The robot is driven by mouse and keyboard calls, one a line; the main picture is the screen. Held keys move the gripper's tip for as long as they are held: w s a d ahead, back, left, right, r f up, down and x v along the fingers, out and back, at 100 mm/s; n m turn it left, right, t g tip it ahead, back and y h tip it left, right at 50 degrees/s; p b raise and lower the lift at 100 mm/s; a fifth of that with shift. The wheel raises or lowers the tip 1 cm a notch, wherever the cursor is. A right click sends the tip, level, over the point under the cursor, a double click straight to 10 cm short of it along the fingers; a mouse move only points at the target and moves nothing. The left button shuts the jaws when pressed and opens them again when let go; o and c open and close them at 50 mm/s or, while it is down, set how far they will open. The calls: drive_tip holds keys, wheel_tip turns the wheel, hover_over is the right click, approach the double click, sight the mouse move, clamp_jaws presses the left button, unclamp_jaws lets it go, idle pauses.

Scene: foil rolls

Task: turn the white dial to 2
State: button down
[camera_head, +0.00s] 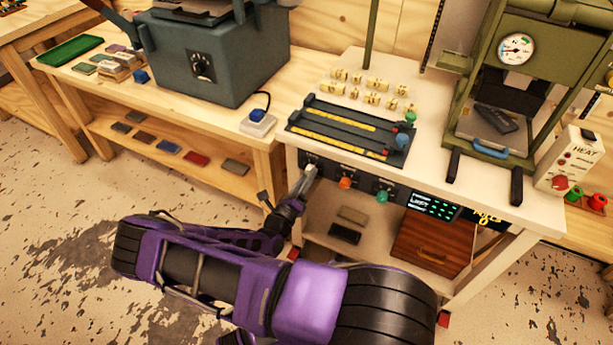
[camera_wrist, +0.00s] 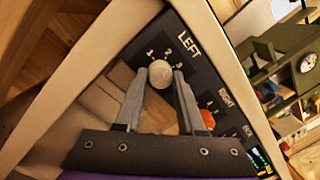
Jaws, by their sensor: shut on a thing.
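The white dial (camera_wrist: 159,76) sits on a dark panel (camera_wrist: 203,70) under the word LEFT, with the numbers 1, 2 and 3 around its upper side. My gripper (camera_wrist: 161,72) has one finger on each side of the dial and is shut on it. I cannot make out which number the dial points to.
An orange dial (camera_head: 346,183) and a green dial (camera_head: 382,196) are to the right on the same panel, near a lit display (camera_head: 434,206). A wooden drawer box (camera_head: 432,245) stands on the shelf below. A green press (camera_head: 520,80) stands on the right of the bench.

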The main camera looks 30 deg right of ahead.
drive_tip(key=shift+n, duration=0.7)
drive_tip(key=c, duration=0.5)
unclamp_jaws()
drive_tip(key=v, duration=1.7)
drive_tip(key=shift+s+f, duration=0.15)
drive_tip(key=shift+s, duration=0.15)
